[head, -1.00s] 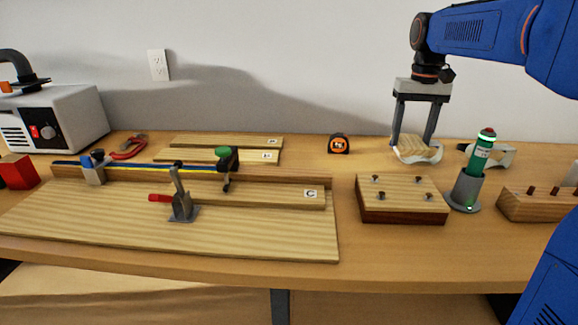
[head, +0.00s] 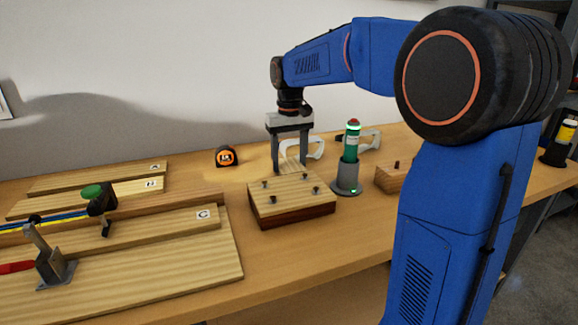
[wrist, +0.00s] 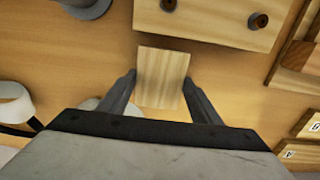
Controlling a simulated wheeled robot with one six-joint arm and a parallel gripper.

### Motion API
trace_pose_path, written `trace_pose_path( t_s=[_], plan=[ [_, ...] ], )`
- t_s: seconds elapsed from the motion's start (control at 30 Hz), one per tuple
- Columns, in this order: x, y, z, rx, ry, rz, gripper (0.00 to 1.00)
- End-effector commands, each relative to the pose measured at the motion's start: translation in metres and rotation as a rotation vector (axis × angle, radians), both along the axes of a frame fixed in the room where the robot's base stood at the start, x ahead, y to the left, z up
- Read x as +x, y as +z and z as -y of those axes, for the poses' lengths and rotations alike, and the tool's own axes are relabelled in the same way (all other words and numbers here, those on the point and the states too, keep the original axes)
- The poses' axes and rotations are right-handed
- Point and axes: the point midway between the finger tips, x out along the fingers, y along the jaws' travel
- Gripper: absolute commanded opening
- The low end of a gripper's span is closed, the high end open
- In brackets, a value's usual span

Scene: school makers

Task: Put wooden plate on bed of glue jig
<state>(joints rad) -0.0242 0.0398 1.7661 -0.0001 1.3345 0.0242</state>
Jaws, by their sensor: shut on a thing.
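A small pale wooden plate (wrist: 162,78) sits between the two fingers of my gripper (wrist: 160,80) in the wrist view. My gripper is shut on it. In the head view, my gripper (head: 289,166) points down just behind a wooden block with upright pegs (head: 292,195), which looks like the glue jig. The plate (head: 291,165) shows there only in part between the fingers. In the wrist view the block (wrist: 215,22) lies just beyond the plate's far edge. I cannot tell how high the plate is above the table.
A tape measure (head: 226,156) is at the back left. A large board with a toggle clamp (head: 150,270) fills the left.

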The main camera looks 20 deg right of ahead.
Motion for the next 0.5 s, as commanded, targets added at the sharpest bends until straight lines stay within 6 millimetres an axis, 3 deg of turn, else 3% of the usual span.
trace_pose_path(
  t_s=[0.13, 0.5],
  plan=[
    [0.0, -0.018, 0.0, 0.0, 0.0, -0.001, 0.35],
    [0.0, -0.022, 0.0, 0.0, 0.0, -0.001, 0.35]
  ],
)
